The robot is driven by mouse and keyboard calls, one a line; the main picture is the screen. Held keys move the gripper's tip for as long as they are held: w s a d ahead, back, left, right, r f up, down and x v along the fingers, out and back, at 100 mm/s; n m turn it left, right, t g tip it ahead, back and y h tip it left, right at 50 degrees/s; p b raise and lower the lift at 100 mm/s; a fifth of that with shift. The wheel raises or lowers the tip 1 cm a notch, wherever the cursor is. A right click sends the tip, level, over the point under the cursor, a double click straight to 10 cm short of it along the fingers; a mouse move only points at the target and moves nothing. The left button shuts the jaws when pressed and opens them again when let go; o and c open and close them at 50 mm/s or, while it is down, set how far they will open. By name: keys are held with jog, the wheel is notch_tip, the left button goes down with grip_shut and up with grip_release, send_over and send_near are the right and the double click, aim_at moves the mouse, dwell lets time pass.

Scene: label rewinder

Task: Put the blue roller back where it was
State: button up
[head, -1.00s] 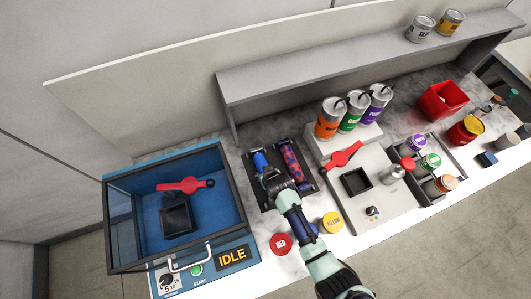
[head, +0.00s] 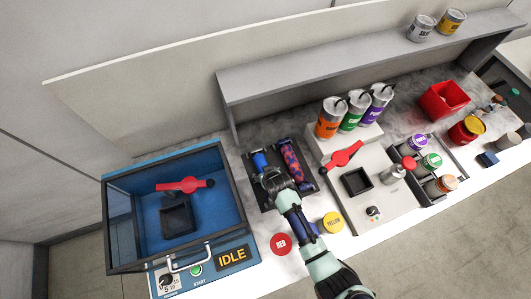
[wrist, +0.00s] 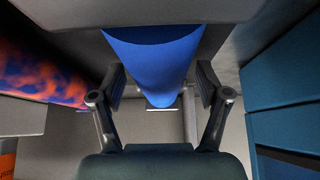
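The blue roller (head: 260,161) lies in the left part of the dark rack (head: 250,185) on the bench, beside a red-and-blue patterned roller (head: 292,160). My gripper (head: 268,176) is at the near end of the blue roller and hides that end in the head view. In the wrist view the blue roller (wrist: 152,55) lies between my two open fingers, with gaps visible on both sides. The patterned roller also shows at the left of the wrist view (wrist: 35,75). Whether the blue roller is fully seated in the rack cannot be told.
A blue machine with a clear-fronted chamber (head: 125,228) and an IDLE display stands left. A red-topped can (head: 281,244) and a yellow-topped can (head: 333,222) stand near my forearm. A grey station (head: 375,205) is right, and a shelf (head: 350,60) runs behind.

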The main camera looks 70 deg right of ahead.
jog(key=v, duration=1.2)
dwell(0.3)
